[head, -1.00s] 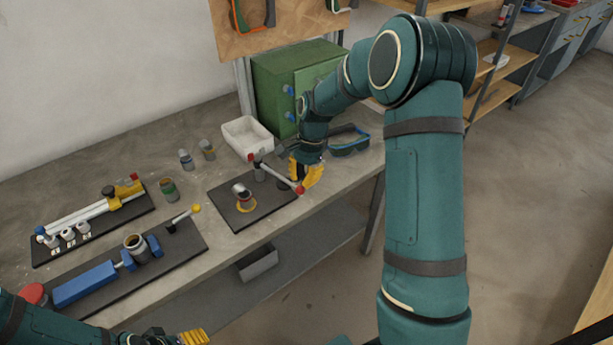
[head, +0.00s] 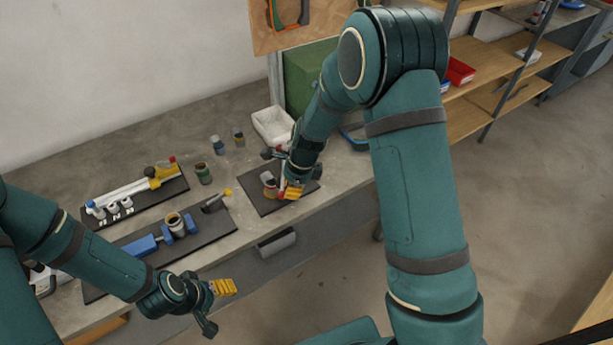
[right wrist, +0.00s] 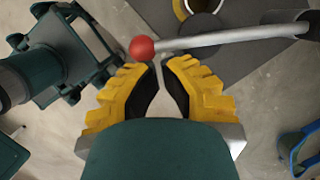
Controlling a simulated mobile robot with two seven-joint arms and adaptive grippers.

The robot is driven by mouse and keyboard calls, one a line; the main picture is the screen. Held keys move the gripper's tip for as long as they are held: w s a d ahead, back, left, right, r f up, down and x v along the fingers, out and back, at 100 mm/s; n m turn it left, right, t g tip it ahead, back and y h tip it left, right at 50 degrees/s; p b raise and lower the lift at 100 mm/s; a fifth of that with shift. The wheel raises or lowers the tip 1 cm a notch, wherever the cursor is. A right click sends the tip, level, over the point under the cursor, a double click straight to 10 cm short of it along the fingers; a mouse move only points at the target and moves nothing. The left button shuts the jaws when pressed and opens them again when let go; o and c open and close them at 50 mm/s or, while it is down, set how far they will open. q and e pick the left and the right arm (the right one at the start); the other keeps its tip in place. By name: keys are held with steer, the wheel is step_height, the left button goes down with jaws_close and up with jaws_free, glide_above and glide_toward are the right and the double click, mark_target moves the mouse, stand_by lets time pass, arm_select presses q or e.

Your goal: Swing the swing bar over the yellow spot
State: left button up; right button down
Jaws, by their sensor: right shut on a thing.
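The swing bar (right wrist: 215,38) is a pale rod with a red ball (right wrist: 141,47) at its free end. In the right wrist view it runs rightward to a dark pivot. My right gripper (right wrist: 158,70) is shut on the bar close to the ball; in the head view the gripper (head: 291,189) hides most of the bar. A grey cup (head: 267,179) stands beside it on the dark plate (head: 262,208). Part of the yellow spot (right wrist: 181,10) shows at the cup's base, just beyond the bar. My left gripper (head: 222,287) hangs in front of the bench; its finger gap is unclear.
A white bin (head: 273,126) and a green cabinet (head: 305,75) stand behind my right gripper. Blue clamp parts (head: 142,246) and a white-and-yellow fixture (head: 130,192) sit on dark boards to the left. Small cans (head: 203,173) stand between. Free floor lies at right.

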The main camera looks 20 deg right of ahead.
mark_target(281, 191)
steer(key=a+m+p, duration=0.2)
steer(key=a, duration=0.1)
steer(key=shift+w+r, duration=0.15)
steer(key=shift+w, duration=0.25)
steer(key=shift+w+a+m+t+h+p, duration=0.15)
steer(key=shift+w+a+m+t+p, duration=0.15)
steer(key=shift+a+m+p, duration=0.25)
steer(key=shift+w+a+m+t+h+p, duration=0.15)
steer(key=shift+w+a+m+t+p, duration=0.1)
steer(key=shift+a+m+p, duration=0.25)
